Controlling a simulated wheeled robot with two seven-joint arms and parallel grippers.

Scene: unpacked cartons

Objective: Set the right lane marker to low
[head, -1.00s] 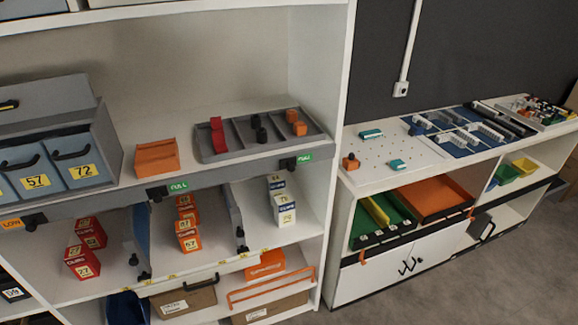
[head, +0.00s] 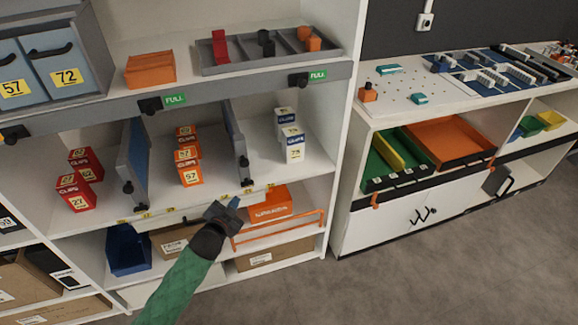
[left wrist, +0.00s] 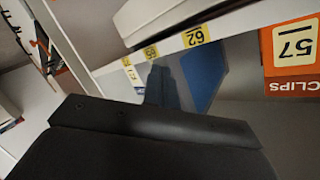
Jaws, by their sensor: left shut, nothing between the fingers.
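The right lane marker (head: 318,75) shows a green FULL face on the grey shelf edge, above the lane of white-and-blue boxes (head: 290,142). A black knob (head: 298,79) sits just left of it. The middle marker (head: 174,98) also shows green FULL. My left gripper (head: 233,203) is shut and empty, in front of the lower shelf edge, well below and left of the right marker. In the left wrist view, the bluish gripper tip (left wrist: 160,85) is near the shelf edge with yellow number labels.
Grey-blue dividers (head: 236,142) stand between the lanes. Orange boxes (head: 188,165) and red boxes (head: 77,190) fill the other lanes. A grey tray (head: 222,62) and an orange box (head: 150,70) stand above. An orange rail (head: 280,232) crosses the lower shelf front.

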